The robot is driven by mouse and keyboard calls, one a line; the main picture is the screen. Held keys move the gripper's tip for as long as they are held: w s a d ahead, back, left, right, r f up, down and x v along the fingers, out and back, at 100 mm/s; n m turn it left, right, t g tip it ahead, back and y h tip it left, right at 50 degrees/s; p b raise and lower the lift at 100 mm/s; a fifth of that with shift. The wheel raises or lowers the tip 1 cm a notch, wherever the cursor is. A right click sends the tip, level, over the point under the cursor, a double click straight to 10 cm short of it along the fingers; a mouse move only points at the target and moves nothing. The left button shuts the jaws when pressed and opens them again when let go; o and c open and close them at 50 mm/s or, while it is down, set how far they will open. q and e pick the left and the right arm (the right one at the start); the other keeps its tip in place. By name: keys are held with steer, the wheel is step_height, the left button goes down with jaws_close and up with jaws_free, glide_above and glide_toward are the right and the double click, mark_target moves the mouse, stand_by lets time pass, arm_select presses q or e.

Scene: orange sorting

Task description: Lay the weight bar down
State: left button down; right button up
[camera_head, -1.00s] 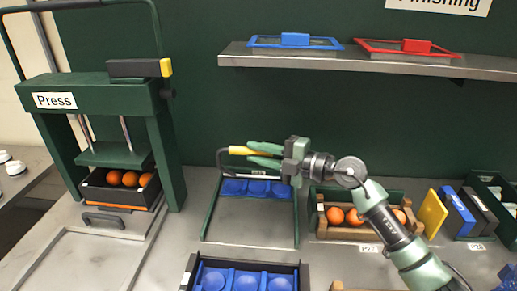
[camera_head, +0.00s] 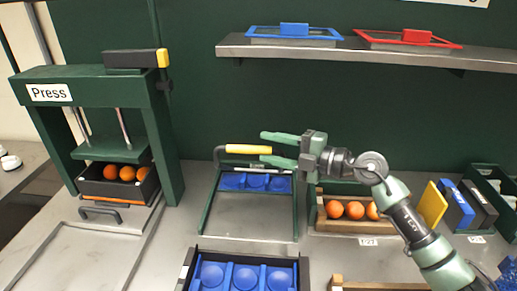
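My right gripper (camera_head: 272,149) is open at the right end of the yellow grip. One finger is above the grip's tip and one below it, with gaps showing on both sides. Blue cups (camera_head: 256,182) show just below the bar. My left gripper is not in view.
A green press (camera_head: 88,92) with a black, yellow-ended block on top stands at the left, over a black crate of oranges (camera_head: 118,190). A wooden crate of oranges (camera_head: 340,225) sits at the right. A shelf (camera_head: 370,53) with blue and red lids hangs above.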

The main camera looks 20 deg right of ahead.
steer(key=v, duration=0.3)
steer(key=shift+f+b, duration=0.1)
steer(key=shift+b, duration=0.25)
steer(key=shift+s+d+r, duration=0.2)
steer(key=shift+s+d, duration=0.05)
steer(key=shift+s, duration=0.05)
steer(key=b+v, duration=0.3)
steer(key=v, duration=0.6)
steer(key=shift+b, duration=0.4)
steer(key=shift+f, duration=0.1)
